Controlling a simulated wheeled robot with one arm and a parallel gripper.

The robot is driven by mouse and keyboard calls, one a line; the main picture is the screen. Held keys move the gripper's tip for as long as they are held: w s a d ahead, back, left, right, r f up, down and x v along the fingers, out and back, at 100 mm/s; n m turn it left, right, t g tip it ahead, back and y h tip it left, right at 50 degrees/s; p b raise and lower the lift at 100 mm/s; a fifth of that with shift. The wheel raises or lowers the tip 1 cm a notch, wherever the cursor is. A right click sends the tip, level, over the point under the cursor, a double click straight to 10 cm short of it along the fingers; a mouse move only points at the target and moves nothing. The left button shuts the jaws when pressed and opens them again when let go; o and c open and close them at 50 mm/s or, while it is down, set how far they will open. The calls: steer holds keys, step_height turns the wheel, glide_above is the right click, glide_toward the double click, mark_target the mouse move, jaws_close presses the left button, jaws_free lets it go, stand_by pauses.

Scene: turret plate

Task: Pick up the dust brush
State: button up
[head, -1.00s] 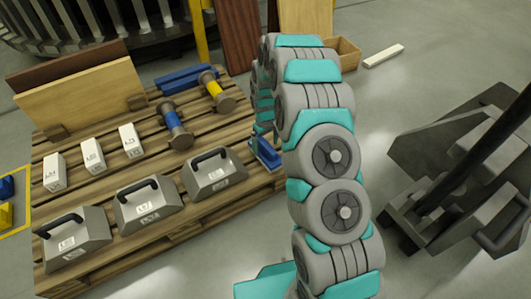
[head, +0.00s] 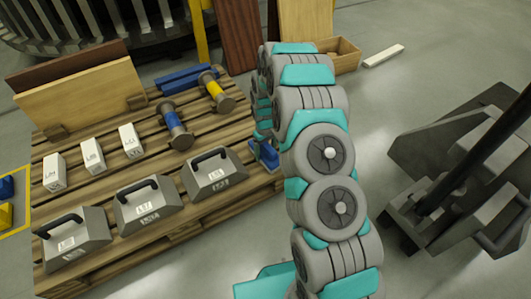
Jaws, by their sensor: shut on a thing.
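A small blue piece, which I take to be the dust brush (head: 268,154), shows at the right edge of the wooden pallet, beside the rightmost grey block. My gripper (head: 262,138) is at its top, at the far end of my teal and grey arm, and is shut on it. My arm hides most of the gripper and part of the brush. I cannot tell whether the brush touches the pallet.
The pallet (head: 100,185) carries grey handled blocks (head: 146,207), white blocks (head: 92,156), a blue spool (head: 175,127), a yellow spool (head: 216,92) and boards. A dark metal stand (head: 450,185) is at right. A wooden box (head: 346,55) is behind.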

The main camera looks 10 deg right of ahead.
mark_target(266, 144)
steer(key=c, duration=0.5)
steer(key=shift+r, duration=0.1)
steer(key=shift+r, duration=0.9)
steer(key=shift+s+d+r, duration=0.1)
steer(key=shift+s+r, duration=0.15)
steer(key=shift+r, duration=0.65)
steer(key=s+d, duration=0.2)
steer(key=s, duration=0.5)
steer(key=s+d+r, duration=0.1)
steer(key=s+d, duration=0.1)
steer(key=s, duration=0.5)
steer(key=shift+s+d, duration=0.35)
steer(key=shift+s, duration=0.05)
steer(key=shift+r, duration=0.1)
